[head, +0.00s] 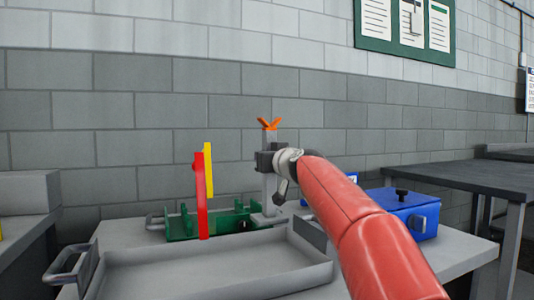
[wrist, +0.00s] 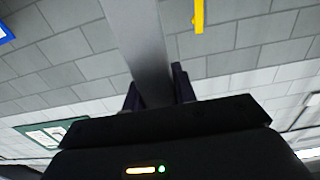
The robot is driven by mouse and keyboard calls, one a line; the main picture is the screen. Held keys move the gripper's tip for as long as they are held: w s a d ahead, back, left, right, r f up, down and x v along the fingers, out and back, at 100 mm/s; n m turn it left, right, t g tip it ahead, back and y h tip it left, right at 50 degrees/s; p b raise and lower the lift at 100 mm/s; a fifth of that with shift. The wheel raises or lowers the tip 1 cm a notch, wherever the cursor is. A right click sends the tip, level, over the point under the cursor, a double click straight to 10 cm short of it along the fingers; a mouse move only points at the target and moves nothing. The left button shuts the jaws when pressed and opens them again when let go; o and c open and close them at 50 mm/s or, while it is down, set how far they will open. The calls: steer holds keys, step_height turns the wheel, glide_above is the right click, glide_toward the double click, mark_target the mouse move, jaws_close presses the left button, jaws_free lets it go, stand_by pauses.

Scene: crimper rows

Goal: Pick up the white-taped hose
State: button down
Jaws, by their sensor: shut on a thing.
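No white tape on a hose can be made out in either view. My gripper (head: 266,160) is shut on a grey upright bar (head: 269,186) with an orange forked top (head: 269,124). In the wrist view, the bar (wrist: 138,45) runs between the two dark fingers (wrist: 158,92). The bar's lower end is by a grey foot at the right end of a green rack (head: 182,226); whether it touches is unclear. A red strip (head: 202,205) and a yellow strip (head: 209,165) stand upright at the rack, left of my gripper. The yellow strip also shows in the wrist view (wrist: 199,15).
A grey tray (head: 210,268) with raised walls and a handle fills the table's front. A blue box (head: 412,212) with a black knob stands right, partly behind my red arm. A dark table (head: 460,175) is further right. A block wall is behind.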

mark_target(272, 177)
steer(key=shift+s+f+b, duration=0.15)
steer(key=shift+f+b, duration=1.25)
steer(key=shift+f, duration=0.65)
steer(key=c, duration=1.6)
jaws_free()
steer(key=shift+f, duration=0.35)
steer(key=o, duration=0.5)
